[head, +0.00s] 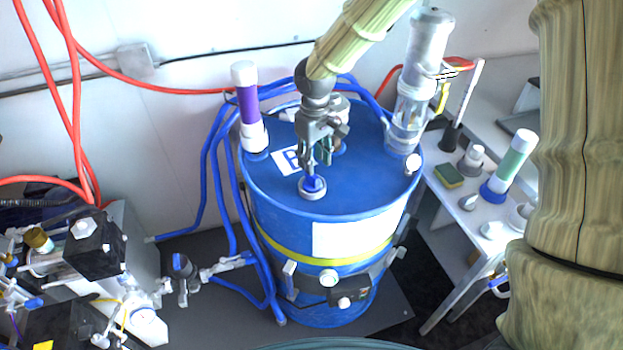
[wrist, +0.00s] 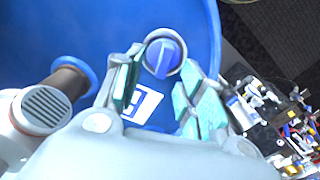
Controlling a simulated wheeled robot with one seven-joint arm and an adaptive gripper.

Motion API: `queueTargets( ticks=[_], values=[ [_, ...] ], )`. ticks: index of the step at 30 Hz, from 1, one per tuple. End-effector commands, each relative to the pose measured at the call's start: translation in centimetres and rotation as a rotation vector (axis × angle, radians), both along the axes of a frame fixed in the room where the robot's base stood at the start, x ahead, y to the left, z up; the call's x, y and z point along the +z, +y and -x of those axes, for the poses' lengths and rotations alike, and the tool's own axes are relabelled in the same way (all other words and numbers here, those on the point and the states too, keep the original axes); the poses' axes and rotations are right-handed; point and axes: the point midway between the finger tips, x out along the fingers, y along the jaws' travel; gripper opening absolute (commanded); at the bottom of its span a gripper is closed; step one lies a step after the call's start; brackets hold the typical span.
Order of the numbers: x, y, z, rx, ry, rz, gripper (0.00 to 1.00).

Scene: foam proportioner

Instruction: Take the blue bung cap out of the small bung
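The blue bung cap (head: 313,184) sits in the small bung (head: 312,194), a grey-white ring on the front part of the blue drum's lid (head: 355,185). In the wrist view the cap (wrist: 161,57) shows a raised grip bar across its top, inside the pale bung ring (wrist: 178,67). My gripper (head: 318,160) points down just above the cap. In the wrist view its teal-padded fingers (wrist: 158,95) are spread, with the cap beyond and between the tips. I see no contact with the cap, and nothing is held.
A purple-and-white cylinder (head: 248,105) stands at the lid's left back. A clear-and-grey cylinder unit (head: 412,90) stands at the right back. Blue hoses (head: 215,150) run down the drum's left side. A white bench (head: 465,205) with small parts is at the right.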

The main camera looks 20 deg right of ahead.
Motion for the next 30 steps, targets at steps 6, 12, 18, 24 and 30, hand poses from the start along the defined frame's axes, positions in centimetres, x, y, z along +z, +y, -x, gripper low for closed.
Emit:
queueTargets(
  ticks=[6, 12, 18, 24, 30],
  values=[
    [-0.9, 0.1, 0.0, 0.001, -0.001, 0.000, 0.39],
    [-2.0, 0.4, 0.1, 0.004, 0.001, -0.001, 0.39],
    [-3.9, 0.8, 0.2, 0.005, 0.002, 0.000, 0.39],
    [-5.6, 0.7, 0.1, 0.005, -0.002, 0.000, 0.39],
    [-6.1, 0.7, 0.1, 0.005, -0.002, 0.000, 0.39]
  ],
)
